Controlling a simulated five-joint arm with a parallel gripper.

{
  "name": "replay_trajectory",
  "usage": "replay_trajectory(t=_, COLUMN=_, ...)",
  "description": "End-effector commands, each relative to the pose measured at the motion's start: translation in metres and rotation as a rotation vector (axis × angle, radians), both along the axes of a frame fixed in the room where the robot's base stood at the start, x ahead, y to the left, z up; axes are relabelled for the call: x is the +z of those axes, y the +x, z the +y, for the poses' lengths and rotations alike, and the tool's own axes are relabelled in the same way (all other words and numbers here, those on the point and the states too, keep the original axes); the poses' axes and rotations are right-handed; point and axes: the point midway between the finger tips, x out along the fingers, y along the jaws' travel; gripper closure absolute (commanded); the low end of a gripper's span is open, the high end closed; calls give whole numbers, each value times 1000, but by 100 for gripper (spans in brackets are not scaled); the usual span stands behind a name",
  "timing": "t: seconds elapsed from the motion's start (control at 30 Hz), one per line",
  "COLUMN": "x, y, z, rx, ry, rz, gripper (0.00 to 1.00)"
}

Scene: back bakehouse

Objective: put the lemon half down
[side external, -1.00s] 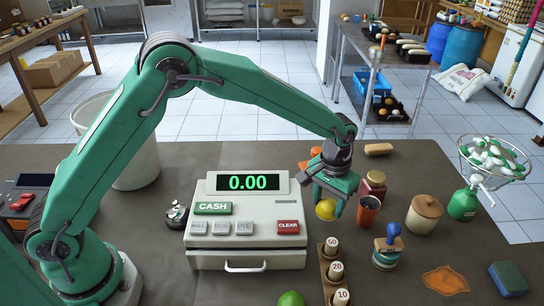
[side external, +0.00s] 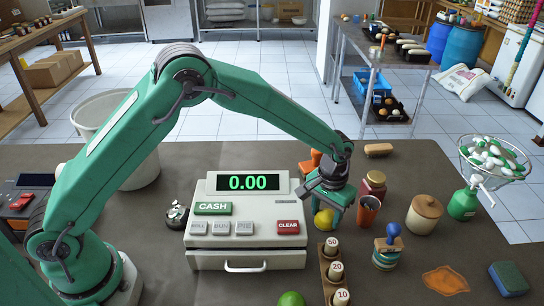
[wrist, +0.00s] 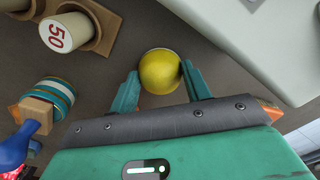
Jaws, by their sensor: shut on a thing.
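The lemon half (side external: 324,219) is yellow and rounded, and sits between the jaws of my gripper (side external: 326,214). In the wrist view the lemon half (wrist: 160,72) shows between the two green fingers of my gripper (wrist: 161,82), with a pale rim at its far edge. My gripper is shut on it, low over the brown counter (side external: 400,268), to the right of the cash register. I cannot tell whether the lemon half touches the counter.
The cash register (side external: 248,240) stands close on the left.

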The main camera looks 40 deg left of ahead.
Motion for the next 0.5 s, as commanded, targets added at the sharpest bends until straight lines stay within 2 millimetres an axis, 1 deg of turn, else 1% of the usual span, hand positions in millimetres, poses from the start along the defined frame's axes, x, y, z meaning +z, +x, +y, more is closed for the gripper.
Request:
replay_trajectory(t=0.1, x=-2, y=0, z=0, rx=0, ry=0, rz=0, gripper=75)
replay_trajectory(t=0.13, x=-3, y=0, z=0, rx=0, ry=0, rz=0, gripper=50)
replay_trajectory(t=0.23, x=-2, y=0, z=0, rx=0, ry=0, rz=0, gripper=31)
replay_trajectory(t=0.5, x=-2, y=0, z=0, rx=0, ry=0, rz=0, gripper=30)
